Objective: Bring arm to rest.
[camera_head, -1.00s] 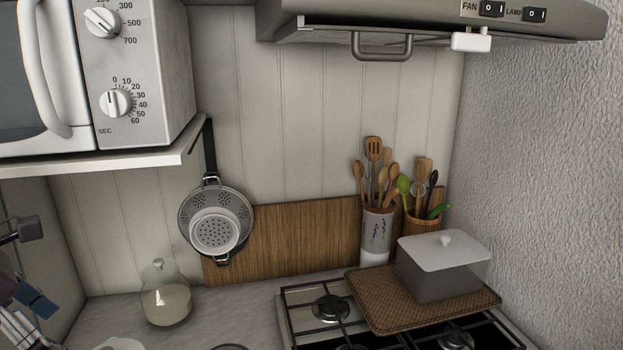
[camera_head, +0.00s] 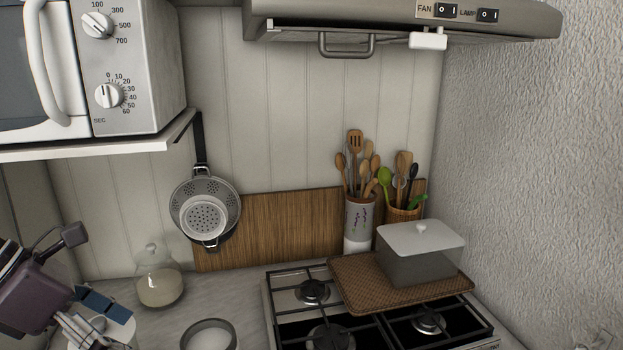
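My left gripper (camera_head: 88,268) comes in at the lower left edge, with a dark body, silver linkages and a bluish fingertip pad. Its two fingertips are spread apart, with nothing seen between them. It points right, in front of the counter's left end and left of the glass jar (camera_head: 160,278) in the picture. The rest of the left arm is outside the picture. My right gripper and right arm are not in view.
A microwave (camera_head: 140,60) sits on a white shelf (camera_head: 110,148) above the gripper. A white item (camera_head: 118,328) is partly hidden behind the gripper. Right are a round container (camera_head: 209,336), the stove (camera_head: 312,292), a lidded pot (camera_head: 420,262) and utensil holders (camera_head: 359,222). A colander (camera_head: 205,215) hangs on the wall.

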